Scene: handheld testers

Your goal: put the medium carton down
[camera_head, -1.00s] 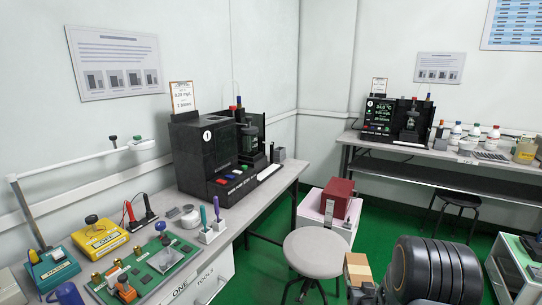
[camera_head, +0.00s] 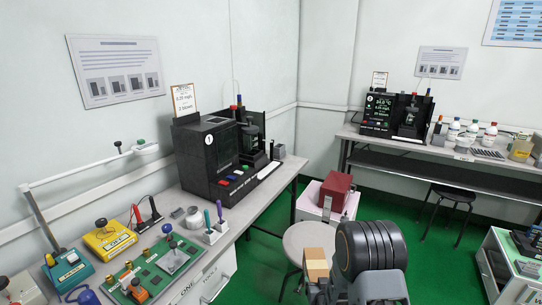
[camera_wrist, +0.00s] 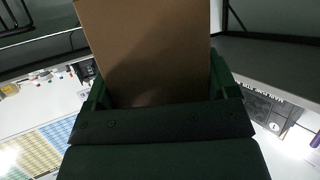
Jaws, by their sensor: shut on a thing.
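The medium carton is a brown cardboard box (camera_head: 316,266), seen low in the head view beside my dark arm. In the wrist view the carton (camera_wrist: 145,50) fills the top middle, between the green-edged fingers of my gripper (camera_wrist: 158,95). My gripper is shut on the carton and holds it up in the air. In the head view the carton overlaps the round stool's seat in the picture; no contact with the stool can be made out. My arm hides part of the floor behind it.
A round grey stool (camera_head: 303,240) stands behind the carton. A left bench (camera_head: 253,203) holds a black machine (camera_head: 215,155) and several tools. A red box (camera_head: 336,188) sits on a white cabinet (camera_head: 318,212). A back bench (camera_head: 420,150) and a right cart (camera_head: 500,275) stand farther off.

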